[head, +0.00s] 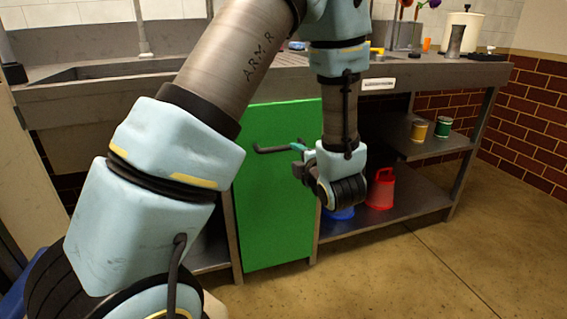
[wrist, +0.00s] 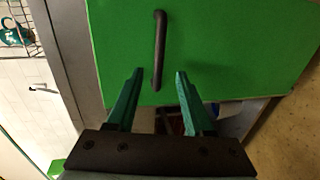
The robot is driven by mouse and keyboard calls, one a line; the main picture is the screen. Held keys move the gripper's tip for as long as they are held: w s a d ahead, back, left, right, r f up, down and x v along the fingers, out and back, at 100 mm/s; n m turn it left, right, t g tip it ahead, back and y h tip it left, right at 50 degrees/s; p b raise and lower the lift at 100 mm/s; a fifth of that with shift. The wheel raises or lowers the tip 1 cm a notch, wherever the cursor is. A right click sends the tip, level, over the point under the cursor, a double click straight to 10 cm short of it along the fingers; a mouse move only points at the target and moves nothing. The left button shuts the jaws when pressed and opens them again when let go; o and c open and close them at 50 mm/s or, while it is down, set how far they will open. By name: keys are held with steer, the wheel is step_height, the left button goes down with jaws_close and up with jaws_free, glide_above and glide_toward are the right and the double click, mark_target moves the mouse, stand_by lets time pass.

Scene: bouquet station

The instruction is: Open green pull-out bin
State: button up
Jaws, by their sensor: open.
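The green pull-out bin (head: 279,215) has a flat green front below the counter, about mid-picture in the head view. It looks flush with the counter frame. Its dark bar handle (head: 268,149) lies sideways near the top of the front. The front also fills the upper wrist view (wrist: 230,45), where the handle (wrist: 160,45) runs upright. My gripper (head: 297,147) is at the handle's right end in the head view. In the wrist view, my open gripper (wrist: 160,75) has one green finger on each side of the handle's near end. I cannot tell whether either finger touches it.
The metal counter (head: 400,72) runs above the bin. Open shelves to the right hold a red jug (head: 381,188), a yellow can (head: 419,131) and a green can (head: 442,127). A blue item (head: 341,213) is partly hidden behind my wrist. The floor (head: 400,280) in front is clear.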

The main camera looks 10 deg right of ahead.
mark_target(285, 149)
steer(key=x, duration=1)
steer(key=shift+w, duration=0.25)
jaws_close()
stand_by(1.1)
